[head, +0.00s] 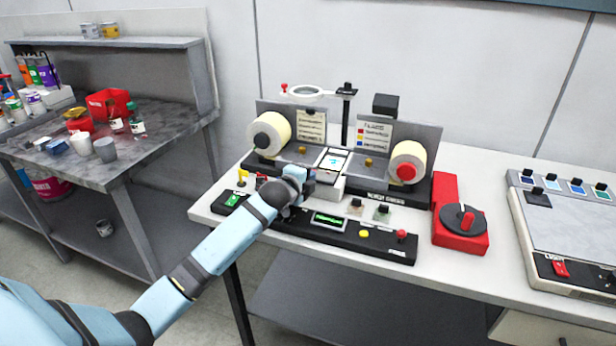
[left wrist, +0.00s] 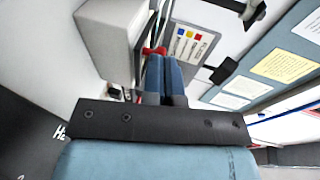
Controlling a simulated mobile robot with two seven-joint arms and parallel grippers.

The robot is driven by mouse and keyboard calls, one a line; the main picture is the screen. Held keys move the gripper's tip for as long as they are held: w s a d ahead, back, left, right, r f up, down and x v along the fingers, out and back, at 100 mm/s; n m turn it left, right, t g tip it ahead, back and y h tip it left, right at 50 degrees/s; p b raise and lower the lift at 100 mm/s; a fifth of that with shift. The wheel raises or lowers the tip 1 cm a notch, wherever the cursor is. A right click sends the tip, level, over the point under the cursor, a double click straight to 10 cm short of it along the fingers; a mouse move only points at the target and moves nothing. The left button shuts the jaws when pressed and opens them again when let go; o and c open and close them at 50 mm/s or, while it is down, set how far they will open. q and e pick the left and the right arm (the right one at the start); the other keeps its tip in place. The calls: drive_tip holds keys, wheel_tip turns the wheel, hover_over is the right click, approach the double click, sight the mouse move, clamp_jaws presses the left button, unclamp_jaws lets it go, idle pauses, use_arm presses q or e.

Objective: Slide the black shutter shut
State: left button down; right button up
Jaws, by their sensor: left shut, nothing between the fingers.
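My left gripper (head: 306,182) is at the front middle of the label rewinder, left of a white block (head: 331,186). In the left wrist view its blue fingers (left wrist: 158,62) are closed together and hold nothing. A small red part (left wrist: 154,50) shows right at the fingertips, and the white block (left wrist: 108,38) is beside them. I cannot pick out the black shutter for sure; my gripper and wrist hide part of the rewinder's front. The rewinder has a cream roll on the left (head: 271,132) and one with a red hub on the right (head: 406,162). My right gripper is out of view.
A black control bar (head: 372,241) lies along the table front. A red unit with a black disc (head: 461,222) stands to the right, and a grey panel machine (head: 567,226) farther right. A ring magnifier (head: 308,91) and post rise behind. A cluttered metal bench (head: 134,160) is left.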

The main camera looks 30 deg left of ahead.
idle(0.3)
use_arm(q)
drive_tip(key=shift+w+a+r, duration=0.1)
drive_tip(key=shift+w, duration=0.3)
drive_tip(key=w, duration=0.2)
drive_tip(key=w+a, duration=0.1)
drive_tip(key=w, duration=0.2)
drive_tip(key=shift+w+a+p, duration=0.15)
drive_tip(key=shift+w+p, duration=0.05)
drive_tip(key=shift+p, duration=0.2)
drive_tip(key=shift+w, duration=0.2)
